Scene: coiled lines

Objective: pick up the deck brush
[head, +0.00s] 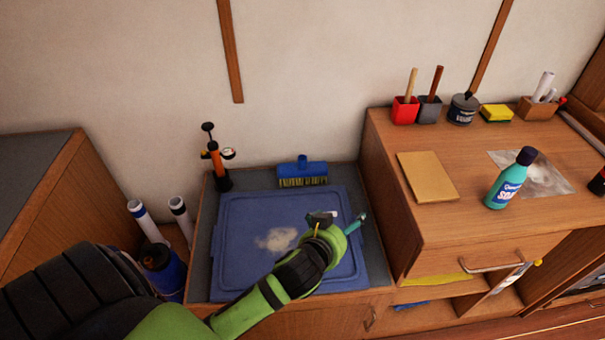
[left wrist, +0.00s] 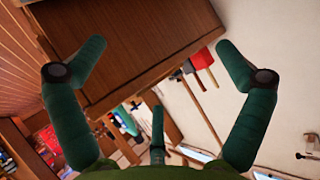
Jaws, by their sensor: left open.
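The deck brush (head: 302,170) has a blue top and pale bristles pointing down. It stands at the back of the low cabinet top in the head view, near the wall. My left gripper (head: 342,220) is over the right part of the blue lid, in front of and to the right of the brush, apart from it. In the left wrist view the fingers of my left gripper (left wrist: 160,55) are spread with nothing between them. I cannot make out the brush in that view. My right gripper is not in view.
The blue lid (head: 235,230) with a pale smudge covers most of the low top. An orange and black pump (head: 215,165) stands left of the brush. The taller wooden cabinet (head: 395,215) rises on the right, with a soap bottle (head: 509,180) on it.

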